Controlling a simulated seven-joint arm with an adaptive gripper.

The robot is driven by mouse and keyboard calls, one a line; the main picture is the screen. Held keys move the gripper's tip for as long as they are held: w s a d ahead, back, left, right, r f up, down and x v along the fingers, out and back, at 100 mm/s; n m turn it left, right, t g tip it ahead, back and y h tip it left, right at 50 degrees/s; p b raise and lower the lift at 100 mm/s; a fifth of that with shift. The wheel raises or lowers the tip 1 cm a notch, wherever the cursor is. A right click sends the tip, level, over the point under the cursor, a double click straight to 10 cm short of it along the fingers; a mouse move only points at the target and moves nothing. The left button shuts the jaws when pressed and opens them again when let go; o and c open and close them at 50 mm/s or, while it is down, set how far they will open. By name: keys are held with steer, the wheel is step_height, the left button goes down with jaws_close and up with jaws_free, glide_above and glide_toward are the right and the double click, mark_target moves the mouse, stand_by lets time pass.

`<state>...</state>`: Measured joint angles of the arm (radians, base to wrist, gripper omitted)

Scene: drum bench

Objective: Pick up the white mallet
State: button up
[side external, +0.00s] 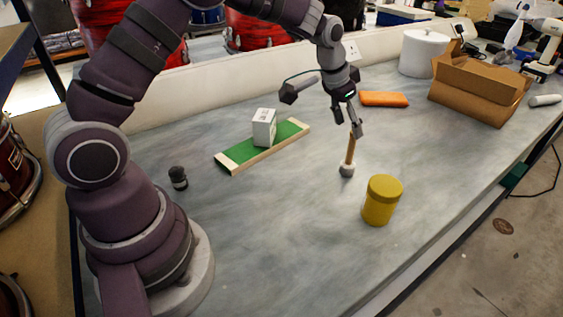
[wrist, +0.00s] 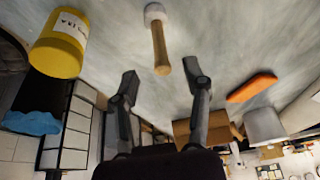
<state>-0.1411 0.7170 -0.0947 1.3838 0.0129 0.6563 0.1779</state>
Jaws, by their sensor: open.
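The white mallet (side external: 347,169) has a white-grey head and a tan wooden handle. In the side view its head rests on the grey bench and its handle points up toward my gripper (side external: 356,131). In the wrist view the mallet (wrist: 159,45) is at the top centre, head away from me, with its handle end between and just beyond the fingertips. My gripper (wrist: 160,82) is open with its two fingers apart and nothing held. Whether a finger touches the handle I cannot tell.
A yellow jar (side external: 382,200) stands close to the mallet. A white box (side external: 264,127) sits on a green board (side external: 232,160). An orange block (side external: 384,99), a cardboard box (side external: 478,90) and a white roll (side external: 423,54) are farther back. The front bench is clear.

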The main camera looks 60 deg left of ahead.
mark_target(351, 133)
steer(key=x, duration=0.6)
steer(key=shift+w+r, duration=0.1)
jaws_close()
